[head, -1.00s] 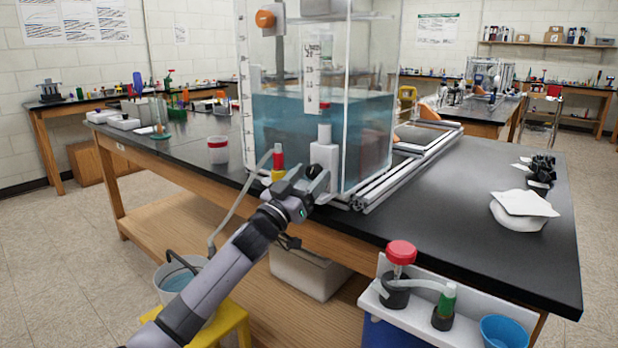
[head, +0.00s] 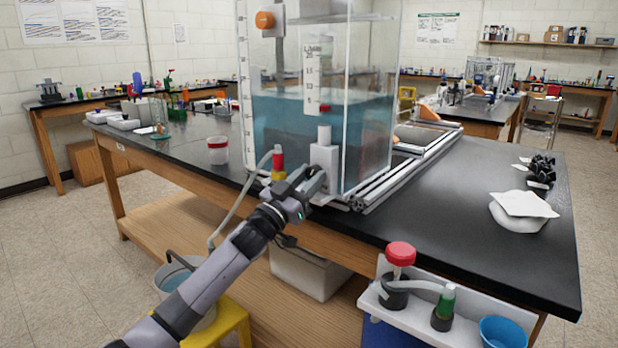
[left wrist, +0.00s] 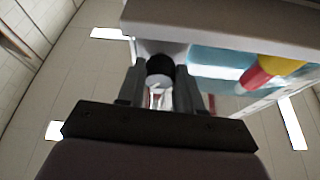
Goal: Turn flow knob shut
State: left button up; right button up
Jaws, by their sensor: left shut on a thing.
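The clear tank (head: 375,60), part filled with blue water, stands at the bench's front edge. A white valve block (head: 325,160) sits at its lower front, beside a red and yellow hose fitting (head: 278,165). My left gripper (head: 316,180) is at the block's lower front. In the left wrist view, my gripper's fingers (left wrist: 160,85) are shut around a round black knob with a pale face (left wrist: 160,67), which I take as the flow knob. The fingers hide it in the head view, so its turn angle cannot be read. The red and yellow fitting (left wrist: 258,76) is close by. My right gripper is out of view.
A hose (head: 235,205) runs from the fitting down to a bucket (head: 175,275) on a yellow stool (head: 225,325). The bench's right part is mostly clear.

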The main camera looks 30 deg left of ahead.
pick_arm(q)
jog(key=m+h+p, duration=0.1)
jog(key=m, duration=0.2)
jog(key=shift+a+r+m+h, duration=0.1)
jog(key=shift+a+m+h, duration=0.05)
jog(key=shift+m+h, duration=0.25)
jog(key=m+g+h+p, duration=0.1)
jog(key=m, duration=0.2)
jog(key=m+g+h+p, duration=0.1)
jog(key=m, duration=0.2)
jog(key=shift+a+r+h, duration=0.1)
jog(key=shift+h, duration=0.3)
jog(key=m+g+p, duration=0.1)
jog(key=m, duration=0.2)
jog(key=shift+h, duration=0.3)
jog(key=shift+m+g+p, duration=0.45)
jog(key=shift+m+g, duration=0.05)
jog(key=shift+m, duration=0.7)
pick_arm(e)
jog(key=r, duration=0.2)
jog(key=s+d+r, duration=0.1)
pick_arm(q)
jog(key=shift+m, duration=0.3)
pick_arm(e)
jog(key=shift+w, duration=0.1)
pick_arm(q)
jog(key=o, duration=1)
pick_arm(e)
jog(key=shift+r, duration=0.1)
